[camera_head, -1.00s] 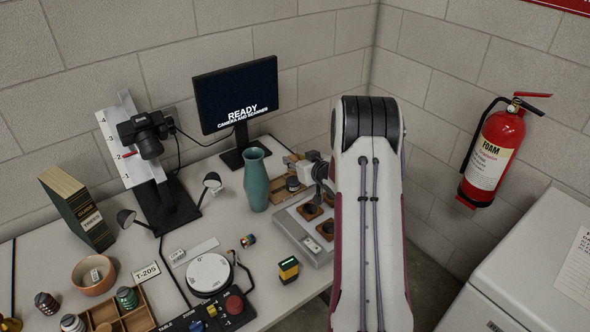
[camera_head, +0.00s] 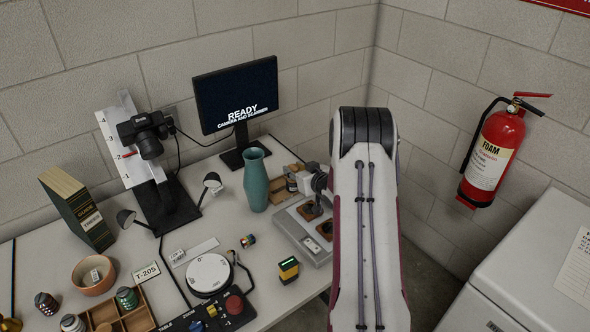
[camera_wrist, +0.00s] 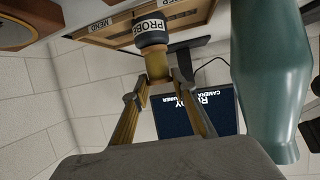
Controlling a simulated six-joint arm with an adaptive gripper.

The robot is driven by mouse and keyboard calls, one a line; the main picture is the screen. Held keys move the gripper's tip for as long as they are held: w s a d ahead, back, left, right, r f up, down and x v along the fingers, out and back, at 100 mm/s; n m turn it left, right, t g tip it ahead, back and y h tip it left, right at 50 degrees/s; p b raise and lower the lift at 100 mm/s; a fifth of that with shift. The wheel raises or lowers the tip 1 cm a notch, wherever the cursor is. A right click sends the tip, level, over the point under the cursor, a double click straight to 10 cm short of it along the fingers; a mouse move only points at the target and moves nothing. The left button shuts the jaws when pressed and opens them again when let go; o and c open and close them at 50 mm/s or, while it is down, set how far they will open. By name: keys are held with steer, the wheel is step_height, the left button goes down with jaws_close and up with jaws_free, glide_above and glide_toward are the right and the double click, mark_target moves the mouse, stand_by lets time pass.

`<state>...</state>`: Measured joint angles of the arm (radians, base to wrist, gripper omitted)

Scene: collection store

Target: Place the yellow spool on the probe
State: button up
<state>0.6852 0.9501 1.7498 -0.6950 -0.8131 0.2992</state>
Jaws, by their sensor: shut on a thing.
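My gripper (camera_wrist: 158,82) is shut on a yellow-tan piece, which I take to be the yellow spool (camera_wrist: 157,64), in the wrist view. Just beyond it is the dark probe (camera_wrist: 151,32) with a white band reading PROBE. The spool's end overlaps the probe in this view; I cannot tell whether they touch. In the head view the gripper (camera_head: 305,182) is small and partly hidden by my arm, close beside the probe at the wooden rack; the spool is not clear there.
The wooden rack (camera_wrist: 105,32) carries labels, one reading MEND. A teal vase (camera_head: 256,182) stands close on the left. A grey tray (camera_head: 318,258) with brown square sockets lies in front. The monitor (camera_head: 236,95) stands behind.

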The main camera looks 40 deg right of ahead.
steer(key=o, duration=1)
steer(key=shift+f, duration=0.1)
steer(key=shift+s, duration=0.1)
steer(key=shift+s+r, duration=0.4)
steer(key=shift+s, duration=0.1)
steer(key=v, duration=1)
steer(key=shift+s+a, duration=0.15)
steer(key=shift+s, duration=0.2)
steer(key=shift+r, duration=0.15)
